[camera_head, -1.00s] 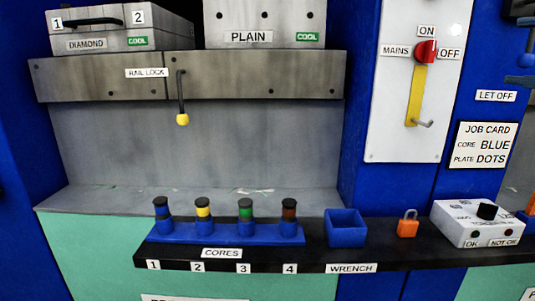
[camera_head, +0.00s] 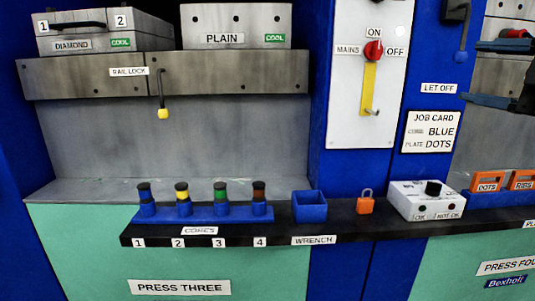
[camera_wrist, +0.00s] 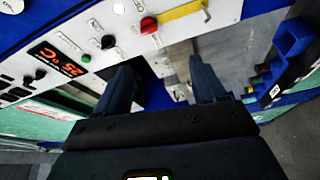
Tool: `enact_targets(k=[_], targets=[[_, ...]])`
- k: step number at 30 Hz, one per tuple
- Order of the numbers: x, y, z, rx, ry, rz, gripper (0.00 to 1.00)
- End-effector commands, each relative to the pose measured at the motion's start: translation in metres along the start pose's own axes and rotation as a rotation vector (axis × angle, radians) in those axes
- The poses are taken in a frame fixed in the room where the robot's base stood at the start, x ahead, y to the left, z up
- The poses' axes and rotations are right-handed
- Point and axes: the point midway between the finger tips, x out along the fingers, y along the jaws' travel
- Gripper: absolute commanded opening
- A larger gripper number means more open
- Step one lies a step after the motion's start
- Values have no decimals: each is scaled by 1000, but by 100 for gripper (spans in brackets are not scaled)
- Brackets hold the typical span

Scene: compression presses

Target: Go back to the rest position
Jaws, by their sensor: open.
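My gripper (camera_head: 472,73) reaches in from the right edge of the head view, with its two dark blue fingers apart. It overlaps the wall right of the LET OFF label in the picture. In the wrist view my gripper (camera_wrist: 163,62) has nothing between its fingers. Panels with a red knob and a temperature display lie beyond the fingertips. The rest of my arm is out of the head view.
A black shelf (camera_head: 340,222) carries a blue core rack (camera_head: 205,213), a blue box (camera_head: 310,207), an orange padlock (camera_head: 365,203) and a white tester (camera_head: 425,203). The mains panel (camera_head: 350,110) and the blue-knobbed LET OFF lever (camera_head: 462,35) are on the wall.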

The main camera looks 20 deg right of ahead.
Motion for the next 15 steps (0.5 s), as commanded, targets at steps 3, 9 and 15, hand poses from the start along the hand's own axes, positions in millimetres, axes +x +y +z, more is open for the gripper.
enact_targets(k=[3, 9, 15], targets=[[6, -19, 0, 85, -6, 10, 70], [18, -63, -3, 271, -28, 32, 70], [24, -136, -15, 542, -78, 52, 70]])
